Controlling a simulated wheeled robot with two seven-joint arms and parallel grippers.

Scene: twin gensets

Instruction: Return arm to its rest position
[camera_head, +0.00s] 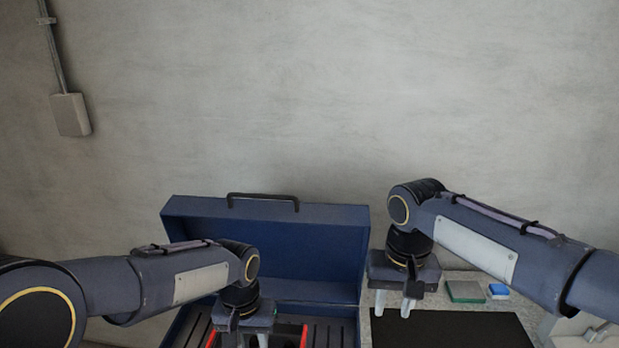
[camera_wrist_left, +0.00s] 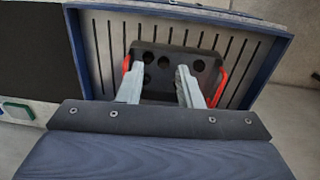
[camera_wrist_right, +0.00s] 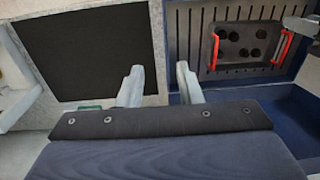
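My right gripper (camera_head: 392,308) hangs fingers down beside the right end of the blue case (camera_head: 290,240). Its two fingers stand apart with nothing between them, also in the right wrist view (camera_wrist_right: 159,72). My left gripper (camera_head: 252,342) points down over the open case. In the left wrist view its fingers (camera_wrist_left: 158,72) are apart, over a dark insert (camera_wrist_left: 172,88) with several round holes and a red handle at each side. No grasp on the handles shows. The insert shows whole in the right wrist view (camera_wrist_right: 245,45); in the head view it is mostly hidden or cut off.
A black mat (camera_head: 450,330) lies on the grey worktop right of the case. Behind it are a green-edged block (camera_head: 465,291) and a small blue-and-white block (camera_head: 499,290). The case's raised lid has a black handle (camera_head: 262,197). A wall box (camera_head: 70,114) hangs upper left.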

